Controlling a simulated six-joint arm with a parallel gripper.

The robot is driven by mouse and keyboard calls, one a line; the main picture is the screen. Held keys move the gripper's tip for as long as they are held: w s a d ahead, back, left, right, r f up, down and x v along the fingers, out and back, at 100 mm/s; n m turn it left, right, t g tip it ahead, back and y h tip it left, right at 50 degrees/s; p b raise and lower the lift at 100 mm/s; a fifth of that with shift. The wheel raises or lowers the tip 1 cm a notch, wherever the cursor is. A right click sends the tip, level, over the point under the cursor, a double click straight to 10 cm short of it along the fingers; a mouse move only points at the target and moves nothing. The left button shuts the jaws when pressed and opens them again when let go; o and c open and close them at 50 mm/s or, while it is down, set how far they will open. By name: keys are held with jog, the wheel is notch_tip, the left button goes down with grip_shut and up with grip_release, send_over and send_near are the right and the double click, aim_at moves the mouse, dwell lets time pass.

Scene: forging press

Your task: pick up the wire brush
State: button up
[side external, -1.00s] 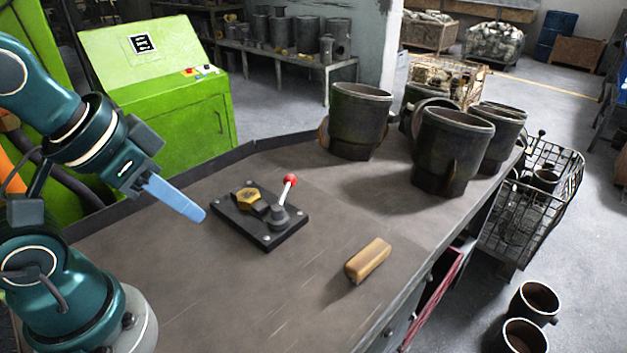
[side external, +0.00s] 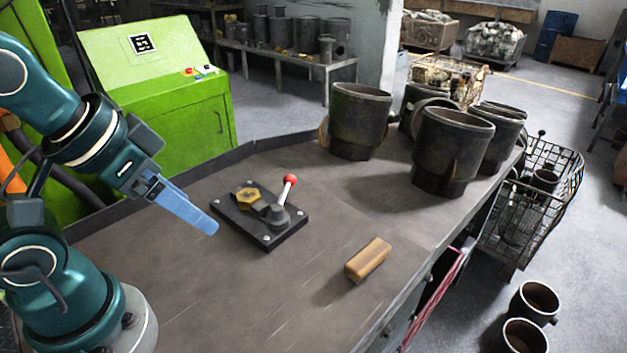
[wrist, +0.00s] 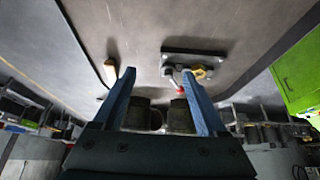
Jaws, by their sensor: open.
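The wire brush, seen as a tan block (side external: 368,260), lies on the workbench near its front right edge. It also shows in the wrist view (wrist: 110,72), left of the left finger. My gripper (side external: 210,226) is at the left over the bench, well apart from the block, with blue fingers pointing down and right. In the wrist view my gripper (wrist: 158,86) has its two fingers spread with nothing held between them. The brush's bristles cannot be made out.
A black plate with a red-knobbed lever (side external: 289,180) and a yellow hex piece (side external: 248,196) sits between my gripper and the block. Several large dark metal cups (side external: 450,150) stand at the bench's back right. The bench (side external: 250,300) is clear in front.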

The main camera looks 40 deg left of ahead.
jog(key=w+r+n+t, duration=0.1)
jog(key=w+r, duration=0.2)
send_over(369, 254)
jog(key=a, duration=0.4)
notch_tip(369, 254, down, 6)
jog(key=d+f, duration=0.1)
jog(key=f, duration=0.1)
jog(key=s+d+f+m+g, duration=0.1)
jog(key=f, duration=0.2)
jog(key=s+d+f+g, duration=0.1)
jog(key=f, duration=0.2)
jog(key=shift+d+m, duration=0.4)
jog(key=shift+x, duration=2.3)
jog(key=shift+w, duration=0.1)
jog(key=shift+d, duration=0.1)
grip_shut()
